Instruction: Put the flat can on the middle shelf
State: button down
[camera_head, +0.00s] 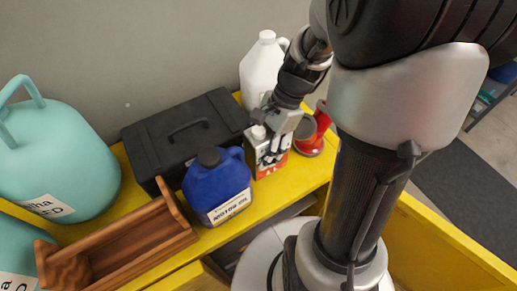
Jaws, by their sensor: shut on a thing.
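The flat can (271,166) is a small rectangular tin with a pale cap, a white upper part and a red lower part. It stands upright at, or just above, the yellow top surface (290,186), right of the blue motor oil jug. Whether its base touches the surface is unclear. My gripper (268,146) reaches down from above and is shut on the can. Its fingers hide part of the can's upper side. I cannot tell which surface is the middle shelf; part of a shelf unit (490,92) shows at the right edge.
The blue jug (218,185), black case (185,130), white bottle (262,68) and red object (314,132) crowd the can. A wooden tray (125,250) and large teal jugs (55,150) are at left. A dark mat (465,185) lies on the floor at right.

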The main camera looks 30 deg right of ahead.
jog(key=shift+f, duration=1.75)
jog(key=shift+f+b, duration=0.15)
jog(key=shift+b, duration=0.2)
jog(key=c, duration=0.6)
grip_release()
